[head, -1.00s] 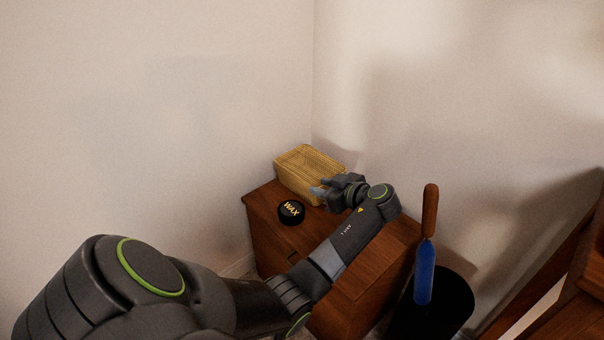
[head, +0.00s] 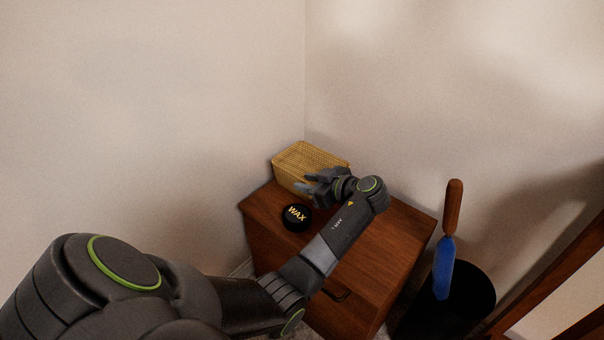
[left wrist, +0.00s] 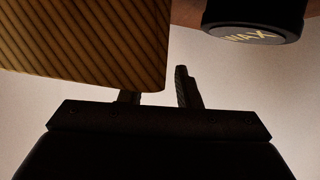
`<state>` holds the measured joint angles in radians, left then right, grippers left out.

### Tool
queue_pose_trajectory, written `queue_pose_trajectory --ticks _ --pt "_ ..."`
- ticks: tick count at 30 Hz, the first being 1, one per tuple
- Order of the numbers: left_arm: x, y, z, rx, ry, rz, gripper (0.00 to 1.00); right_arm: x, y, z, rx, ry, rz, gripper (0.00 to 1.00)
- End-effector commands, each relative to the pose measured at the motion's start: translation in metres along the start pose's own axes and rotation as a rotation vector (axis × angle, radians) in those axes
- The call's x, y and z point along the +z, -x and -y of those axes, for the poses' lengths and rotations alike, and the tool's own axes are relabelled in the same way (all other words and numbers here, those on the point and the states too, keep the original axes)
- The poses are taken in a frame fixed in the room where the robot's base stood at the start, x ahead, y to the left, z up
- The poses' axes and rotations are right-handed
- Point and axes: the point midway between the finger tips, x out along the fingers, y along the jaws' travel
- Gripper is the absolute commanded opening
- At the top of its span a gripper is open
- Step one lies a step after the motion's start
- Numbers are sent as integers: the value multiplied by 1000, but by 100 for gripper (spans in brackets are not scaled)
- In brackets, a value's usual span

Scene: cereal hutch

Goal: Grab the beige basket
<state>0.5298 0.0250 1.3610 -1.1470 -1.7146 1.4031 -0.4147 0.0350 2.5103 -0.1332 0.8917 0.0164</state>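The beige basket (head: 297,160) is a woven, open-topped box at the back corner of a wooden cabinet. My left gripper (head: 310,180) is at its front side, with its fingers parted. In the left wrist view, the basket (left wrist: 85,40) fills the upper left. One fingertip of my left gripper (left wrist: 157,88) shows beside the basket's edge, and the other is partly hidden by the basket. I cannot tell whether the fingers touch it. My right gripper is not in view.
A black wax tin (head: 296,217) stands on the cabinet (head: 385,240) just in front of the basket and also shows in the left wrist view (left wrist: 255,18). Walls close in behind. A blue brush with a brown handle (head: 445,265) stands in a black bin (head: 475,290) at right.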

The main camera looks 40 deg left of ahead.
Motion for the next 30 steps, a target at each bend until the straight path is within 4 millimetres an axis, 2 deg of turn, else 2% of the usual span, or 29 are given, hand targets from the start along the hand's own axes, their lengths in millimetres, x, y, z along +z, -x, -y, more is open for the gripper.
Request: queue_pose_trajectory --ticks 6,13,26,30 --pt "0 0 0 0 0 0 29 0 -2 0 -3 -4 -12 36" --pt "0 0 0 0 1 0 0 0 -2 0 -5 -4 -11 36" --pt "-1 0 0 1 2 -1 0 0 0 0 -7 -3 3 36" --pt "-8 3 -1 1 5 -1 0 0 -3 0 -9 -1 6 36"
